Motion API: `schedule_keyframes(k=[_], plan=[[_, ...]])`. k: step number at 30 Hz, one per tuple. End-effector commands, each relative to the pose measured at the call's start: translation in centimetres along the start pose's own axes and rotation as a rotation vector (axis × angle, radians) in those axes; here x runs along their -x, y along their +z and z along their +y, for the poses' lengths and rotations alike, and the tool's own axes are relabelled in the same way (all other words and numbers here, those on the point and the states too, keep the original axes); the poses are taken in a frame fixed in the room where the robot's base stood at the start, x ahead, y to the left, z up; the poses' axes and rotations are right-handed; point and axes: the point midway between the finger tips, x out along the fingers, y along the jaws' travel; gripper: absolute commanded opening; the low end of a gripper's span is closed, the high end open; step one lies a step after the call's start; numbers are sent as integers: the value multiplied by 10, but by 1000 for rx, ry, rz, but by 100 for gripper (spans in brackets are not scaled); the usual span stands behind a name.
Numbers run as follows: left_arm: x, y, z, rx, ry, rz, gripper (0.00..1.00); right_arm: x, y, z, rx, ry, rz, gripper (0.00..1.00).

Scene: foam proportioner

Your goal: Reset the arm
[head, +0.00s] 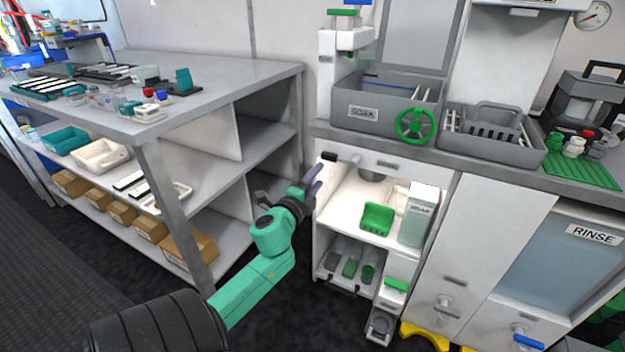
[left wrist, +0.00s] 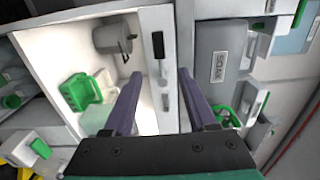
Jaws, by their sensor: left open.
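My left arm (head: 262,262) is teal and reaches in from the lower left. My left gripper (head: 312,181) has purple fingers and is near the left front edge of the open white cabinet. In the left wrist view the gripper (left wrist: 161,76) is open, with nothing seen held between its fingers. A white bar with a black end (head: 329,156) is just above the fingers; its black part (left wrist: 158,45) shows beyond the fingertips in the wrist view. I cannot tell whether the fingers touch the cabinet. My right gripper is in neither view.
The cabinet holds a green container (head: 377,218) and a white box (head: 417,222). Above it stand a grey SOAK bin (head: 362,110) and a green valve wheel (head: 416,125). A grey shelving bench (head: 230,85) is at left. Dark floor (head: 85,262) is open at lower left.

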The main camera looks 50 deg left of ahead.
Motion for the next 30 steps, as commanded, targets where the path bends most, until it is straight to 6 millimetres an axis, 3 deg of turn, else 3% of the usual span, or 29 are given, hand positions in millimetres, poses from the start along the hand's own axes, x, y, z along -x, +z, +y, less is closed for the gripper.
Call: schedule_keyframes(k=[3,6,23,26,29,30], plan=[[20,-1,1,2,1,2,57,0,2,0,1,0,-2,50],[26,0,0,0,-1,1,57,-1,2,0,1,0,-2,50],[26,0,4,8,8,-2,57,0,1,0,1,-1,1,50],[25,4,40,79,83,-25,57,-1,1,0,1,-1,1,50],[31,6,115,231,242,-80,57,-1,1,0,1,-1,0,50],[38,5,153,304,323,-111,57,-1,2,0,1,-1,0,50]])
